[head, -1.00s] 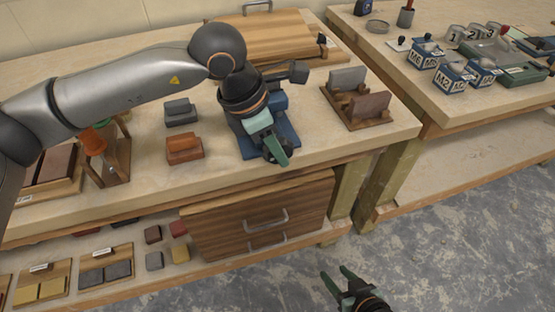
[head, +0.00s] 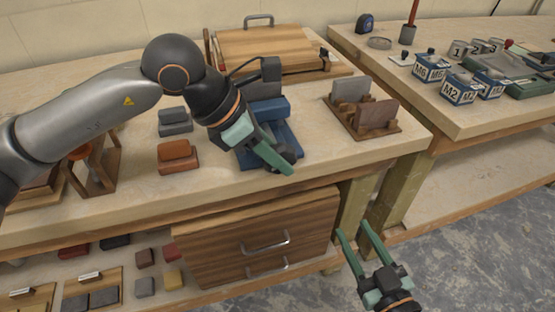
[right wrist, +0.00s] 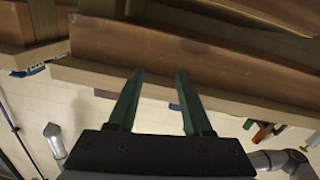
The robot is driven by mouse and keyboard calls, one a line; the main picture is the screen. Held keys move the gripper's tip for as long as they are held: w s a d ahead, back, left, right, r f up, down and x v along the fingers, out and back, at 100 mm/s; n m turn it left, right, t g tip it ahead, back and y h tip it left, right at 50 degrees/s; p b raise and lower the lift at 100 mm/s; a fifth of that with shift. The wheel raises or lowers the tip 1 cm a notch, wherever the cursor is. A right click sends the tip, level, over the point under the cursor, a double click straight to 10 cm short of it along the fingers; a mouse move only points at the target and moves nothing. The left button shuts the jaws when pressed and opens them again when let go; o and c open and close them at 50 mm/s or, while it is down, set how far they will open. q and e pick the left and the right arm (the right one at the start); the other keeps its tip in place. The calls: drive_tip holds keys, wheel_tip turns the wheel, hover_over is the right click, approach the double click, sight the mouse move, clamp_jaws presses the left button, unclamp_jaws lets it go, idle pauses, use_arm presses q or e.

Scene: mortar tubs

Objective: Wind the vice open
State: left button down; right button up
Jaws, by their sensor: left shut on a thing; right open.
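The blue vice (head: 268,107) stands near the front edge of the workbench, with a dark block-shaped part at its back. My left gripper (head: 284,166) is at the vice's front end, tilted down to the right. It is shut on the vice handle, which is mostly hidden by the fingers. A dark round part of the vice shows beside the fingers. My right gripper (head: 354,230) is open and empty, in front of the bench by the drawer; its two green fingers also show apart in the right wrist view (right wrist: 159,75).
A wooden drawer unit (head: 255,240) is under the bench. An orange-brown block (head: 178,157) and a grey block (head: 175,121) lie left of the vice; a wooden rack (head: 362,119) stands right of it. A second bench (head: 455,115) carries labelled tubs.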

use_arm(q)
drive_tip(key=shift+w, duration=0.15)
use_arm(e)
drive_tip(key=shift+r+t+y, duration=0.3)
drive_tip(key=shift+r+t, duration=0.2)
drive_tip(key=shift+r, duration=0.9)
use_arm(q)
drive_tip(key=shift+r, duration=0.1)
drive_tip(key=c, duration=0.7)
unclamp_jaws()
use_arm(e)
drive_tip(key=shift+w, duration=0.1)
use_arm(q)
drive_tip(key=shift+o, duration=0.2)
drive_tip(key=shift+a, duration=0.1)
drive_tip(key=p+v, duration=0.1)
drive_tip(key=v, duration=1.1)
drive_tip(key=shift+a, duration=0.25)
use_arm(e)
wheel_tip(320, 180, down, 10)
drive_tip(key=s+m+g+h, duration=0.1)
drive_tip(key=s+g, duration=0.1)
drive_tip(key=g, duration=0.2)
drive_tip(key=shift+f+g+h, duration=0.15)
drive_tip(key=shift+g+h, duration=0.15)
drive_tip(key=shift+o, duration=0.2)
drive_tip(key=shift+s+d, duration=0.1)
